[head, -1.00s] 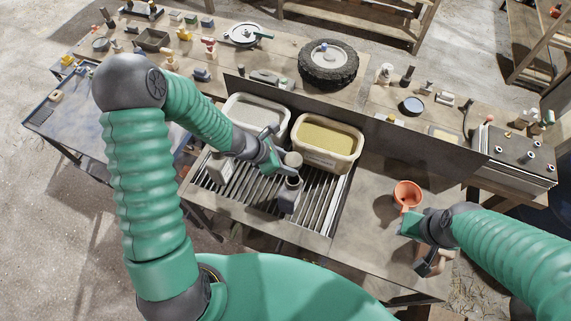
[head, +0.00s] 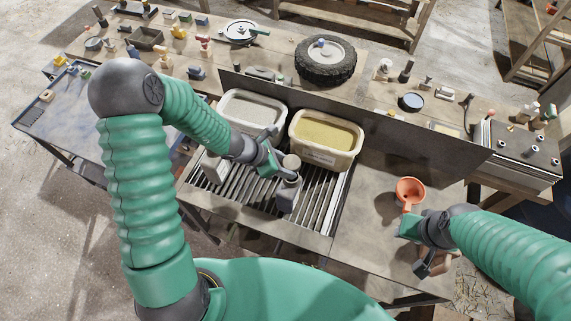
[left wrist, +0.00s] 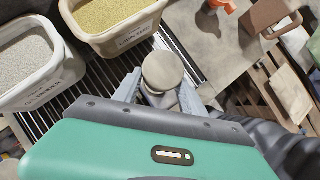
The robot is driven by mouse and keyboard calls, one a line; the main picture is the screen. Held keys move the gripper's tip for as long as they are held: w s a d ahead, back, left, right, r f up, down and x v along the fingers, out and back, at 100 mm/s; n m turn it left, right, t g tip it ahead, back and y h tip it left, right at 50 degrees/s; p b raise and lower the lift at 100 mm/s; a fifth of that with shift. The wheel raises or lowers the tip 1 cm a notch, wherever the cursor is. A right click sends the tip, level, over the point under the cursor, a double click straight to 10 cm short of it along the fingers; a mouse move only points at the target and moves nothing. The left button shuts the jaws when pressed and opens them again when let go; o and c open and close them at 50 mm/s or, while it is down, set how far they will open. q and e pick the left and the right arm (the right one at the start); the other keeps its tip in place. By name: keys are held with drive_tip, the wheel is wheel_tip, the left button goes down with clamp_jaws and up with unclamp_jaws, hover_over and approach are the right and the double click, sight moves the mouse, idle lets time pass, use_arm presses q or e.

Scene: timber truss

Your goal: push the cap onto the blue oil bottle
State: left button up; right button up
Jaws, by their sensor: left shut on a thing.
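The blue-grey oil bottle (head: 287,195) stands on the slatted grate in the head view. A pale round cap (head: 291,161) is right above its top; it also shows in the left wrist view (left wrist: 163,70). My left gripper (head: 280,171) is shut on the cap, with one finger on each side. The cap and fingers hide the bottle's neck, so I cannot tell whether the cap is seated.
Behind the bottle are a tub of yellow grain (head: 326,137) and a tub of grey grain (head: 253,111). A pale bottle (head: 215,167) stands left on the grate (head: 318,200). A low dark panel (head: 400,138) runs behind. The bench around the funnel is mostly clear.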

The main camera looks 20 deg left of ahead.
sight(289, 192)
use_arm(q)
drive_tip(key=shift+s+d+f, duration=0.1)
drive_tip(key=shift+f, duration=0.05)
drive_tip(key=shift+r, duration=0.2)
idle(0.4)
drive_tip(key=shift+b, duration=0.3)
drive_tip(key=shift+f+b, duration=0.6)
drive_tip(key=shift+b, duration=0.1)
wheel_tip(289, 192, down, 4)
drive_tip(key=b, duration=0.4)
drive_tip(key=shift+r+b, duration=0.1)
drive_tip(key=shift+b, duration=0.25)
drive_tip(key=shift+f, duration=0.2)
